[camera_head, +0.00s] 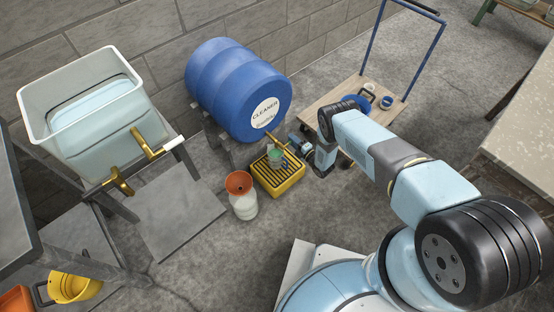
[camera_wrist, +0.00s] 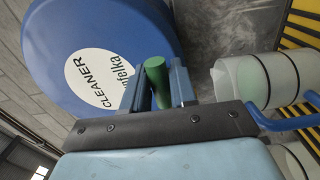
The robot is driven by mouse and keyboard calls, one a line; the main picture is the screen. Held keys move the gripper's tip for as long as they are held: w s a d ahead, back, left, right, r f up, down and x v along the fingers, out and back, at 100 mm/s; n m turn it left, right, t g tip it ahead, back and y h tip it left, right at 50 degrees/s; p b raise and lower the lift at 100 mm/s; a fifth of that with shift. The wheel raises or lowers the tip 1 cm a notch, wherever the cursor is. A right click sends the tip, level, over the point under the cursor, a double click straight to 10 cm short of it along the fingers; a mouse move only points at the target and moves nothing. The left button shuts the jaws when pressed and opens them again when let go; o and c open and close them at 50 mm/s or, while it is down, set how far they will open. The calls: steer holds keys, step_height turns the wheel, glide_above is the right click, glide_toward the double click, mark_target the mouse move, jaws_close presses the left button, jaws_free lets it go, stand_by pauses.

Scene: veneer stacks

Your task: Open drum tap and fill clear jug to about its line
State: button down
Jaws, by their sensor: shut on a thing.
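The blue drum (camera_head: 238,85), labelled CLEANER, lies on its side; its labelled end also shows in the wrist view (camera_wrist: 75,35). A brass tap (camera_head: 280,144) is low at its front. My gripper (camera_wrist: 159,72) is shut on a green cylindrical grip (camera_wrist: 156,67) beside the drum's end; whether this is the tap's handle is not clear. A clear jug (camera_wrist: 236,80) with a dark line and blue handle (camera_wrist: 290,124) is to the right of my fingers in the wrist view, by the tray. Its liquid level and any flow cannot be made out.
A yellow drip tray (camera_head: 290,187) with a dark grating is below the tap. A white container with an orange top (camera_head: 243,205) stands left of it. A trolley (camera_head: 318,101) is behind my arm. A large translucent tub (camera_head: 95,135) with brass taps stands at left.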

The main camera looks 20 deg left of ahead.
steer(key=shift+s+d+f, duration=0.1)
steer(key=shift+f, duration=0.2)
steer(key=c, duration=1.1)
jaws_free()
steer(key=shift+o, duration=0.5)
steer(key=v, duration=0.7)
steer(key=shift+r, duration=0.15)
